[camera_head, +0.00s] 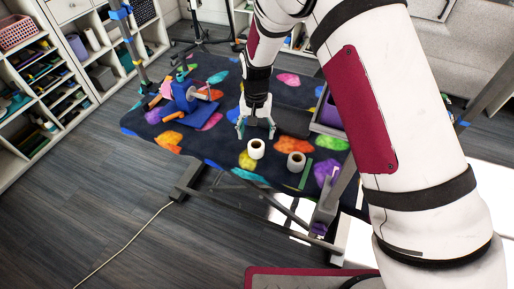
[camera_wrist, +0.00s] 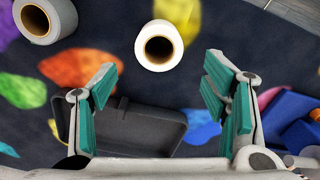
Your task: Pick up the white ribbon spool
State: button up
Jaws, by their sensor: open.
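The white ribbon spool (camera_head: 256,149) stands upright near the front edge of the patterned table (camera_head: 225,137). In the wrist view the white spool (camera_wrist: 159,45) shows its dark centre hole, just beyond and between the fingertips. My gripper (camera_head: 256,129) is over the table behind the spool in the head view. In the wrist view my gripper (camera_wrist: 160,75) has its teal finger pads wide apart, with nothing between them. The fingers do not touch the spool.
A grey spool (camera_head: 296,161) stands right of the white one; it also shows in the wrist view (camera_wrist: 45,18). A dark flat case (camera_wrist: 125,130) lies below the gripper. Blue items (camera_head: 184,97) are at the table's left, and a purple bin (camera_head: 331,112) is at right.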

aim_at(256, 147)
jog(key=shift+s+f+p, duration=0.2)
jog(key=shift+f+p, duration=0.05)
jog(key=shift+f, duration=1.5)
jog(key=shift+s+f+p, duration=0.15)
jog(key=shift+f+p, duration=0.05)
jog(key=shift+f, duration=1.5)
